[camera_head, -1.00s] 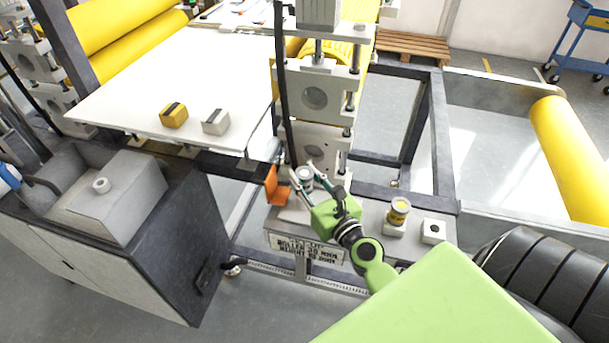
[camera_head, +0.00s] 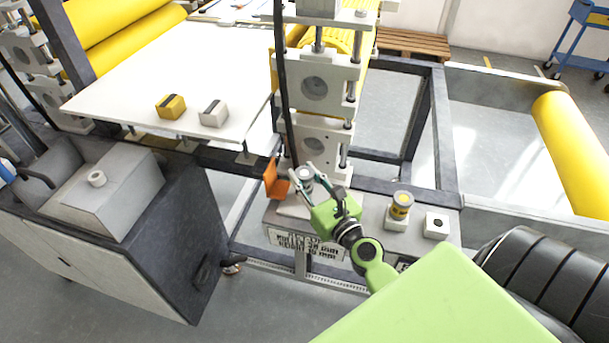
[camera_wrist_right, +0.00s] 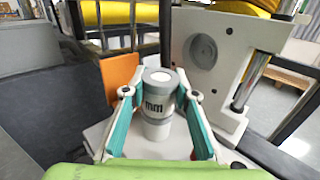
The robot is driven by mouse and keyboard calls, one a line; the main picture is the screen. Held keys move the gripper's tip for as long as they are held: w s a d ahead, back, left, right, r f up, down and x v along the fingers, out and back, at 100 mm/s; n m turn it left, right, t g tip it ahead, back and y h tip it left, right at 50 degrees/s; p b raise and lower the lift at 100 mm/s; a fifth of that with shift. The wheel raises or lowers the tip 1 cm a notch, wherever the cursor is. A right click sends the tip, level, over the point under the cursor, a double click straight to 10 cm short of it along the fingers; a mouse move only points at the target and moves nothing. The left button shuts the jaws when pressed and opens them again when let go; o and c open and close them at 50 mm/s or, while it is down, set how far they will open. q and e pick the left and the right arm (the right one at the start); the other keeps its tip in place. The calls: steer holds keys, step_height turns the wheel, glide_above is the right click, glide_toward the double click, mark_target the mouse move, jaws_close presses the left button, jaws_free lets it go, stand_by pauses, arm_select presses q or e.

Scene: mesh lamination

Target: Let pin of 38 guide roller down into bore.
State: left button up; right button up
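The guide roller (camera_head: 305,173) is a small grey-and-white upright cylinder. In the right wrist view the roller (camera_wrist_right: 157,105) shows a pale top and part of a dark "mm" marking. My right gripper (camera_head: 306,180) has its fingers on both sides of it and looks shut on it, over the near end of the grey bench. The roller's pin and the bore beneath it are hidden, so I cannot tell how far the pin is in. My left gripper is not in view.
An orange plate (camera_head: 275,182) stands just left of the roller. The white frame plate (camera_head: 324,142) rises close behind. A lettered sign (camera_head: 305,243) hangs in front.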

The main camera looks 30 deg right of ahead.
steer(key=o, duration=0.5)
steer(key=shift+s+a, duration=0.15)
steer(key=shift+s, duration=1.75)
steer(key=shift+s+a, duration=0.15)
steer(key=shift+s, duration=1.7)
